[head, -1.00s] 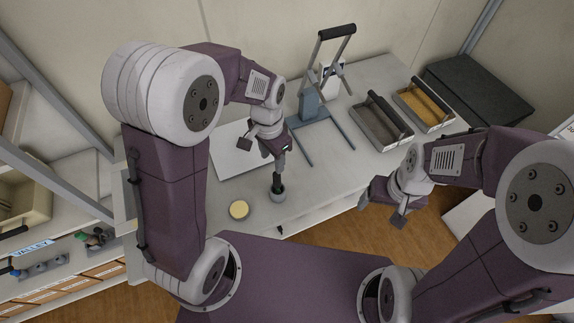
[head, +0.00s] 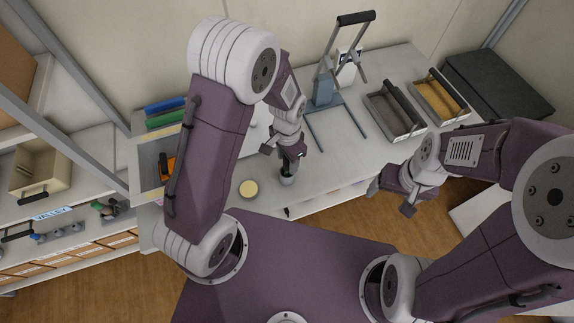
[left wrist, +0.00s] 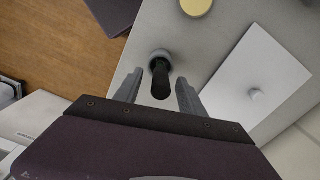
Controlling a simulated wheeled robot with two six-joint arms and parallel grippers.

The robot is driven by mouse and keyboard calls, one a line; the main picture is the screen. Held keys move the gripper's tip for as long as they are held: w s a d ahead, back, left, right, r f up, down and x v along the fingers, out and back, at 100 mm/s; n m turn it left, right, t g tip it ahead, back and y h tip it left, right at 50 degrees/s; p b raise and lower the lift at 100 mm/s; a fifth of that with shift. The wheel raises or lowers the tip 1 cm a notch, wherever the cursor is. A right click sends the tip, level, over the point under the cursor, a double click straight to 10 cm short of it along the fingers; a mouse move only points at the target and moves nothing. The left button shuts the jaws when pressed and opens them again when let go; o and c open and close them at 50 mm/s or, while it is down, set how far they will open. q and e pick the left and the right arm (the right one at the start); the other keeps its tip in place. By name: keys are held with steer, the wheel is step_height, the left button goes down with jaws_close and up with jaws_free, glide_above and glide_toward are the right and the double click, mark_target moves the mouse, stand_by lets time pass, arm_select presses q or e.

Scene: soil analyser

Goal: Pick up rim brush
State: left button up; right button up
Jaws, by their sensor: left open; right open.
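The rim brush (left wrist: 160,84) shows in the left wrist view as a black upright handle rising from a small round grey holder (left wrist: 158,55) near the counter's front edge. In the head view the holder (head: 287,180) sits just below my left gripper (head: 292,160), which partly covers the brush. My left gripper (left wrist: 160,92) is open, with one finger on each side of the handle in the wrist view. Whether the fingers touch it I cannot tell. My right gripper (head: 391,197) is open and empty, off the counter's front side.
A round yellow-topped pot (head: 248,189) stands left of the holder. Behind are a blue-grey press (head: 323,93) and two trays, one grey (head: 392,112) and one with yellow grains (head: 437,99). A white plate (left wrist: 252,88) lies beside the holder.

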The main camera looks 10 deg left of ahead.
arm_select(q)
steer(key=shift+w+f, duration=0.1)
steer(key=shift+f, duration=0.1)
jaws_close()
steer(key=shift+r, duration=0.1)
